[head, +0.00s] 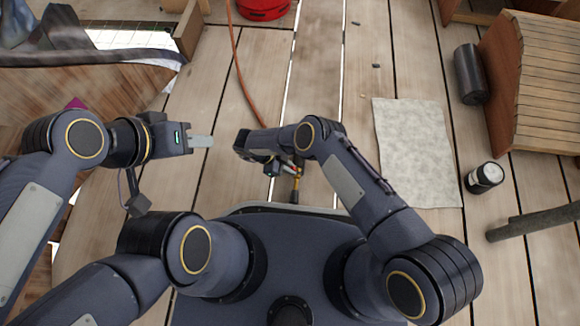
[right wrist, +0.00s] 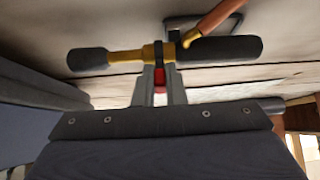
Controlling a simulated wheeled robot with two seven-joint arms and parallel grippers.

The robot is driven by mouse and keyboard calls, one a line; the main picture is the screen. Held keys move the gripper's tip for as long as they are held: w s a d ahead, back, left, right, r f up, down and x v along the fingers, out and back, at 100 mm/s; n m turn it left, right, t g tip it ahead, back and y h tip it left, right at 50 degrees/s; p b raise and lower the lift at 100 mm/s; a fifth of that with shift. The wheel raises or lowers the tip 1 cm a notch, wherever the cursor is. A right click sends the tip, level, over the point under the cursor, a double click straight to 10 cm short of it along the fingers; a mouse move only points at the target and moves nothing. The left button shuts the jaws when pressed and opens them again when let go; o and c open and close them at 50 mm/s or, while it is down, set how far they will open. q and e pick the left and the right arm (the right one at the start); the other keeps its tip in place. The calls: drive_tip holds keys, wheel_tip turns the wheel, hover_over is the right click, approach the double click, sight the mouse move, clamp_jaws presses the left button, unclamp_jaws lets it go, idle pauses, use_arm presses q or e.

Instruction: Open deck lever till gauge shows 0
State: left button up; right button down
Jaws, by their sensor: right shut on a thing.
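My right gripper (head: 291,168) is low in front of my body in the head view, partly hidden by its own arm. In the right wrist view its two grey fingers (right wrist: 160,84) are shut on a small red part (right wrist: 159,78) of the deck lever. The lever's brass stem (right wrist: 127,55) lies across the picture, with a black end at left and a longer black body (right wrist: 228,49) at right. In the head view a short brass piece (head: 295,184) shows below the gripper. My left gripper (head: 200,142) is seen edge-on, away from the lever. I cannot make out a gauge or reading.
An orange hose (head: 240,75) runs over the plank deck. A grey cloth (head: 415,150), a dark jar (head: 484,178) and a black cylinder (head: 469,74) lie at right, near a wooden slatted piece (head: 545,85). A red container (head: 263,8) stands at the top.

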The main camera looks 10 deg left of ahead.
drive_tip(key=shift+s+a+f, duration=0.1)
drive_tip(key=c, duration=1.5)
unclamp_jaws()
drive_tip(key=p+v, duration=0.1)
drive_tip(key=v, duration=0.6)
drive_tip(key=shift+a+r, duration=0.2)
drive_tip(key=shift+r, duration=0.15)
